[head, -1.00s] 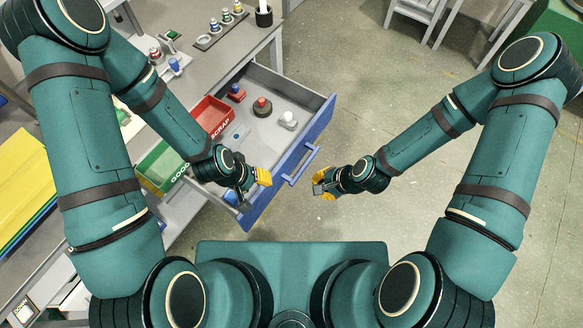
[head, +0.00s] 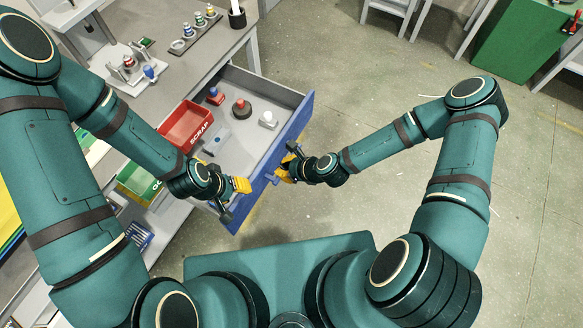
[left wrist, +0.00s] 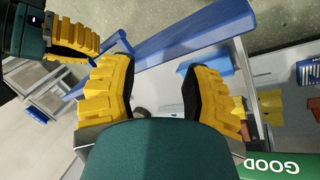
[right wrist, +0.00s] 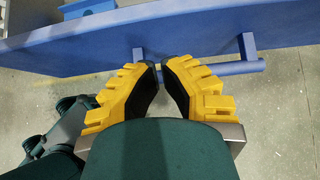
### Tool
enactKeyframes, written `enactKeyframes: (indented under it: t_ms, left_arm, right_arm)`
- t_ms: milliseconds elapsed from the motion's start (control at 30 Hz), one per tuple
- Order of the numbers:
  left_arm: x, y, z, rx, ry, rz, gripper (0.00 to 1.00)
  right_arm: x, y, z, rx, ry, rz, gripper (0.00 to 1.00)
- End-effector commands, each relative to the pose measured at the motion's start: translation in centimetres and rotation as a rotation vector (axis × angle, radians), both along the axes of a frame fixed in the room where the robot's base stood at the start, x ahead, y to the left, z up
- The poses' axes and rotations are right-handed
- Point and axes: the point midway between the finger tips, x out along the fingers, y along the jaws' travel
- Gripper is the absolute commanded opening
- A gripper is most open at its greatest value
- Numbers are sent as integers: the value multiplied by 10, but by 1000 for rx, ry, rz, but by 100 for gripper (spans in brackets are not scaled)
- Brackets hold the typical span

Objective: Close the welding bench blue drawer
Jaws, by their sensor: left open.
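The blue drawer (head: 296,135) of the welding bench stands pulled out, its blue front facing right and its grey inside showing. Its blue bar handle (right wrist: 210,69) crosses the right wrist view. My right gripper (head: 283,170) is at the outer side of the front, by the handle. Its fingertips nearly meet over the bar in the right wrist view (right wrist: 160,64), and I see nothing clasped between them. My left gripper (head: 246,185) is open and empty, above the near end of the drawer, close to the front panel. The left wrist view shows the front (left wrist: 190,35) beyond its fingers.
A red SCRAP bin (head: 186,127) and a green bin (head: 140,180) stand left of the drawer. Inside the drawer are a red-topped dark piece (head: 241,108), a white-topped piece (head: 267,119) and a small blue-and-red piece (head: 215,96).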

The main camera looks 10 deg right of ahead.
Motion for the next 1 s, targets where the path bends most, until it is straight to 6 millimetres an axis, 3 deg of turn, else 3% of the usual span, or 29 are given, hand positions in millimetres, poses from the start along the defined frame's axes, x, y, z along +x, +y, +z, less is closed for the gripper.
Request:
enactKeyframes:
  t_ms: [300, 800, 1000]
  left_arm:
    - [-2, 0, -6, -1, 4, -4, 48]
    - [-2, 0, -6, -1, 5, -4, 48]
    - [-3, -1, -9, -2, 6, -4, 48]
  right_arm:
    - [17, 22, -27, -2, -1, 3, 0]
    - [19, 25, -30, -2, 2, 1, 0]
    - [29, 38, -30, -2, 1, 3, 0]
